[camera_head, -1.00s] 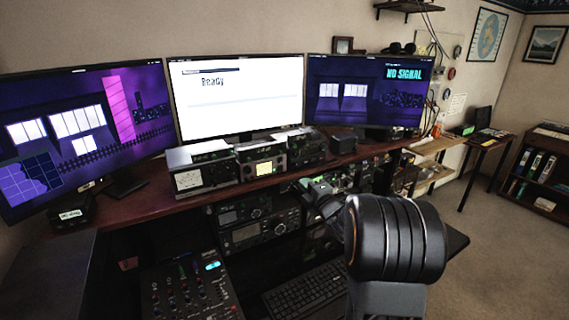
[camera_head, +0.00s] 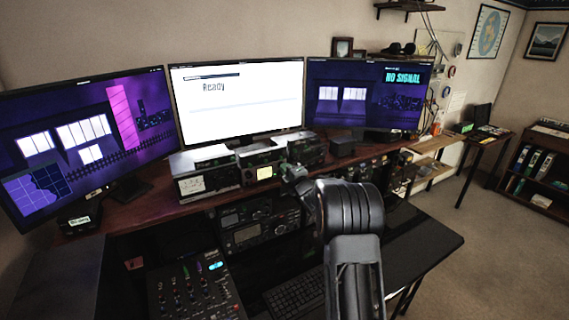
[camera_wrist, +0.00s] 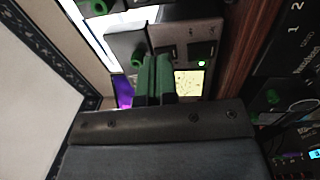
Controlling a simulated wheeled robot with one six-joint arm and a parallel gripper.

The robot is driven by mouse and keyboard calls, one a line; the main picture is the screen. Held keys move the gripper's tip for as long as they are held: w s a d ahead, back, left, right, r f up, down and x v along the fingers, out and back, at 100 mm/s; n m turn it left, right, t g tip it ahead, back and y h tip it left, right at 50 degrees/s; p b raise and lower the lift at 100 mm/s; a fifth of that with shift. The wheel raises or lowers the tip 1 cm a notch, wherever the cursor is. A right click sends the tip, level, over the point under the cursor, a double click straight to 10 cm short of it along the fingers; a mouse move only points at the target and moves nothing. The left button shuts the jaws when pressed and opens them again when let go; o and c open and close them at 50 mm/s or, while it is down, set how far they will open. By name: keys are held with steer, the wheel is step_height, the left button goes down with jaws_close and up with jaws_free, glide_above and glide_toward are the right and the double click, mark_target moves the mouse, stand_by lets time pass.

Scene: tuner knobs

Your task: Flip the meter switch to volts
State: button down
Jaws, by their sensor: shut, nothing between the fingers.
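A small box with a lit yellow meter face (camera_head: 265,172) stands on the desk below the middle monitor. In the wrist view a lit yellow face (camera_wrist: 188,84) shows beside my green fingertips, on a grey panel with a green light and small dark controls. My gripper (camera_wrist: 155,75) is shut and empty, in front of that panel; its fingers hide part of it. I cannot tell whether they touch it. In the head view my gripper (camera_head: 290,172) is small, just right of the yellow-lit box. The meter switch's position and lettering are too small to read.
A box with a pale dial (camera_head: 193,185) stands to the left and a dark box (camera_head: 306,149) to the right. Three monitors stand behind. Rack radios (camera_head: 248,232), a mixer (camera_head: 188,290) and a keyboard (camera_head: 295,290) lie lower in front.

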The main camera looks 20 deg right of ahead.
steer(key=shift+w+a, duration=0.1)
steer(key=shift+w, duration=0.6)
